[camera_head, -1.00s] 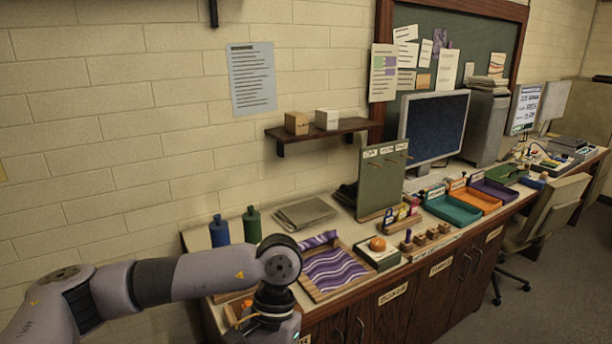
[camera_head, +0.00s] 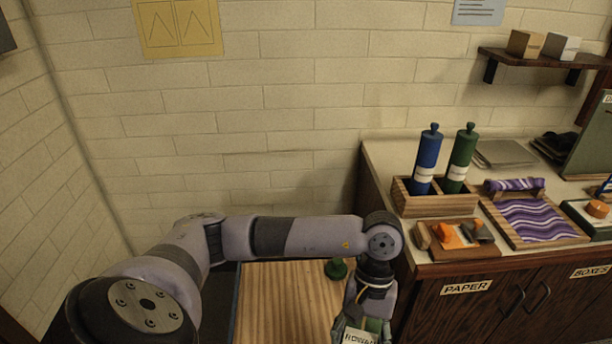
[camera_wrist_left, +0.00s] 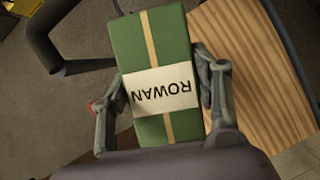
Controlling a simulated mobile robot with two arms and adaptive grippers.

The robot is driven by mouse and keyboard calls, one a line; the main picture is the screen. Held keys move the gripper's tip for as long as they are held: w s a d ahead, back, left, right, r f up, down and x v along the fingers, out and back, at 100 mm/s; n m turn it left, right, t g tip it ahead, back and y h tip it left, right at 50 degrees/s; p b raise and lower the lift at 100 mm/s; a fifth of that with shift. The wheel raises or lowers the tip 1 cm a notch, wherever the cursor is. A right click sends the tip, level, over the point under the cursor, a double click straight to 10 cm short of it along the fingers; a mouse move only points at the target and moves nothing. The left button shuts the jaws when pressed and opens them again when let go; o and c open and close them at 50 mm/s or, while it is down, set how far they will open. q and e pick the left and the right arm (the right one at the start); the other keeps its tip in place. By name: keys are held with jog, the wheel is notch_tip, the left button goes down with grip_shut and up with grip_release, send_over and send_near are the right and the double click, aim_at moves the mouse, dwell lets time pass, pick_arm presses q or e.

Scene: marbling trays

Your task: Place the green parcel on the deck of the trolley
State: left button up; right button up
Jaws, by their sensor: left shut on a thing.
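The green parcel (camera_wrist_left: 150,45) has a tan band and a white label reading ROWAN. My left gripper (camera_wrist_left: 162,88) is shut on it, one finger on each side. In the head view the parcel (camera_head: 374,325) shows only in part, at the bottom edge under my left wrist. The trolley's deck (camera_head: 285,300) is a striped wooden top left of the counter. In the wrist view the deck (camera_wrist_left: 262,75) lies below and to the right of the parcel; the parcel appears above floor level beside it. My right gripper is not in view.
A small dark green knobbed object (camera_head: 336,268) is on the deck's far right part. The counter (camera_head: 385,160) stands to the right, with a wooden bottle rack (camera_head: 435,205), a small tray (camera_head: 462,252) and a purple-patterned tray (camera_head: 540,240). Much of the deck is bare.

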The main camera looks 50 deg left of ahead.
pick_arm(q)
jog(key=f+n+b, duration=0.1)
jog(key=n, duration=0.1)
jog(key=a+f+n+t+h+b, duration=0.1)
jog(key=f+n+b, duration=0.2)
jog(key=shift+a+f+n+h, duration=0.3)
jog(key=shift+a+f+n, duration=0.05)
jog(key=shift+f+n, duration=0.05)
jog(key=a+f+n+t+b, duration=0.1)
jog(key=f+n, duration=0.1)
jog(key=f, duration=0.2)
jog(key=a+f+n+t+b, duration=0.1)
jog(key=f+n, duration=0.2)
jog(key=f, duration=0.2)
jog(key=a+f+n+t+b, duration=0.1)
jog(key=f+n+b, duration=0.1)
jog(key=f, duration=0.2)
jog(key=shift+w+a+f+n+h, duration=0.15)
jog(key=shift+a+f+n+h, duration=0.15)
jog(key=shift+f+h, duration=0.1)
notch_tip(320, 180, down, 5)
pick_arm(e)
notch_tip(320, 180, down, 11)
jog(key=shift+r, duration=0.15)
pick_arm(q)
jog(key=shift+f+b, duration=0.15)
jog(key=shift+b, duration=0.2)
jog(key=o, duration=1.4)
